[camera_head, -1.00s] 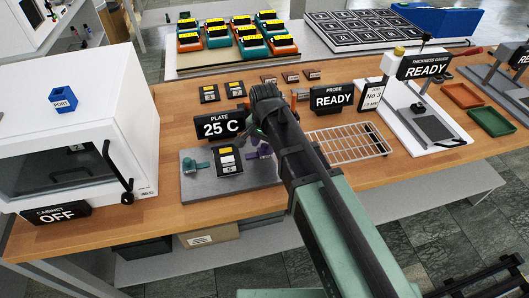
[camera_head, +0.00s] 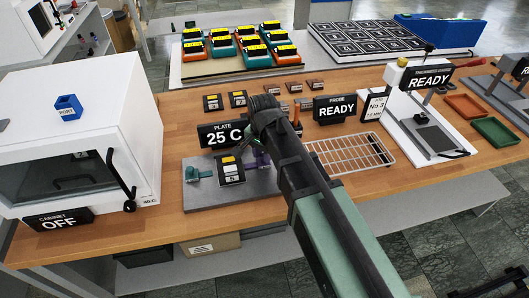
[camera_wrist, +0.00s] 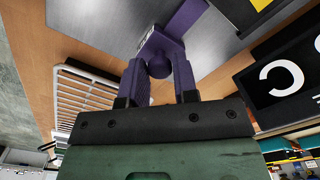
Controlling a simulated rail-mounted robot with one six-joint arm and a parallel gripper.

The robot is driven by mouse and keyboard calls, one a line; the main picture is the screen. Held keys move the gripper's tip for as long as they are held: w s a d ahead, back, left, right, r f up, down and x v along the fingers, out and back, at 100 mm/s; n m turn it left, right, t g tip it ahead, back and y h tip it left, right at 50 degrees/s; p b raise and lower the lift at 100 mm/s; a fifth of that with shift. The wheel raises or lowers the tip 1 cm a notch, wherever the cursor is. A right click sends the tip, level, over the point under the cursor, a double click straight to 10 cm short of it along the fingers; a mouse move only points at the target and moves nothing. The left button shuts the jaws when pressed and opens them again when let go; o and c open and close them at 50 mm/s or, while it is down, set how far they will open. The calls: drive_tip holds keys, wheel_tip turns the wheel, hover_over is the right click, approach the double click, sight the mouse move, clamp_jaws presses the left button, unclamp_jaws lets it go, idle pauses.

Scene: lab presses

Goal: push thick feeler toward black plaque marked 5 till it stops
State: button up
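The purple feeler (camera_wrist: 158,44) has a ball-shaped knob and a flat purple arm running up over the grey plate. In the head view the purple feeler (camera_head: 262,160) is partly hidden by my arm, right of the black plaque (camera_head: 231,172), which carries a yellow and a white patch. The plaque's edge (camera_wrist: 238,14) shows at the top of the wrist view. My gripper (camera_wrist: 158,72) has a finger on each side of the knob, which fills the gap at the fingertips. A teal feeler (camera_head: 197,174) lies left of the plaque. I cannot tell which feeler is thicker.
The grey plate (camera_head: 205,200) sits before a sign (camera_head: 223,134) reading 25 C. A wire rack (camera_head: 350,152) is to the right, with a READY probe sign (camera_head: 336,109) behind it. A white cabinet (camera_head: 80,120) stands left. Bare wood (camera_head: 180,115) lies behind the plate.

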drive_tip(key=o, duration=0.4)
drive_tip(key=shift+c, duration=0.2)
drive_tip(key=shift+r, duration=0.1)
wheel_tip(320, 180, up, 11)
drive_tip(key=p, duration=1.1)
drive_tip(key=shift+f, duration=0.2)
